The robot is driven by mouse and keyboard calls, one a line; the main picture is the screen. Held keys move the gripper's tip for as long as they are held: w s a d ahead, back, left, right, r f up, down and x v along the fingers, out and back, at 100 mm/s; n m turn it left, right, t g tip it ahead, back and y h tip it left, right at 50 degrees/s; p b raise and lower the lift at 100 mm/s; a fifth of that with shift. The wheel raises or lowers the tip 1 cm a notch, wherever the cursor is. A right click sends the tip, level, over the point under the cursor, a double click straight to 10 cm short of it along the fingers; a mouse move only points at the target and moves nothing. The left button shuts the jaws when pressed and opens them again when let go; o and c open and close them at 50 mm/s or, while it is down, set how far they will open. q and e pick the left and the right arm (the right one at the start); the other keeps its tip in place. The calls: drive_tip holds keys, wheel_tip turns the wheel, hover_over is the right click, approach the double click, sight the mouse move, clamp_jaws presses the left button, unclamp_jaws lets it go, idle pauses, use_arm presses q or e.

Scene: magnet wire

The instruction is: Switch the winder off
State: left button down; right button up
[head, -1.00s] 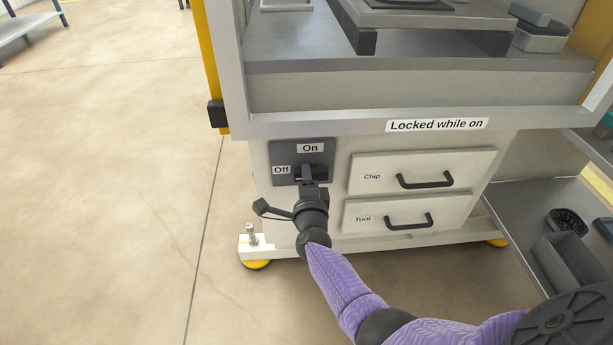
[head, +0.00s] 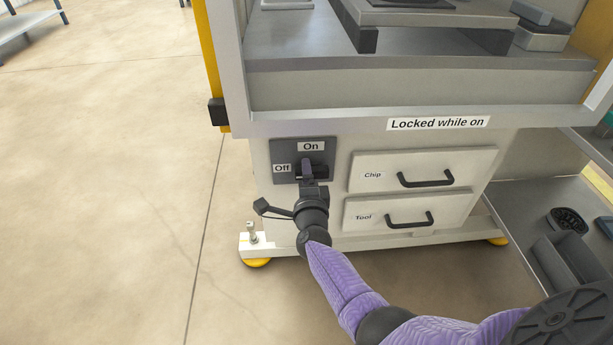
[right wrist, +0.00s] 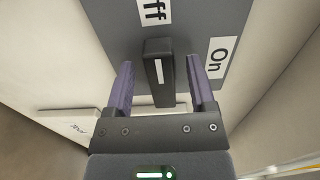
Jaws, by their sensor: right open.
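The winder's switch is a dark grey plate (head: 287,150) at the left of the cabinet front, with "On" above and "Off" at the left. In the right wrist view, its black handle (right wrist: 160,75) has a white line and lies lengthwise toward the partly cropped "Off" label (right wrist: 155,12). The "On" label (right wrist: 217,58) is to the right there. My right gripper (right wrist: 165,85) is open, with one finger on each side of the handle. Contact cannot be told. In the head view, my right gripper (head: 312,178) hides part of the switch. My left gripper is not in view.
Two drawers, "Chip" (head: 464,162) and "Tool" (head: 456,207), are shut right of the switch. A "Locked while on" label (head: 438,123) is on the ledge above. A lower shelf with dark bins (head: 570,262) stands at the right. The floor at the left is clear.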

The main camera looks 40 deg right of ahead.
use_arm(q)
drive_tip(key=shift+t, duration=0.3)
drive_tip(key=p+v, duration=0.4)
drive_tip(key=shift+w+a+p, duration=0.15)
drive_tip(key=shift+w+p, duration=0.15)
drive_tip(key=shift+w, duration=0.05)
use_arm(e)
drive_tip(key=v, duration=1)
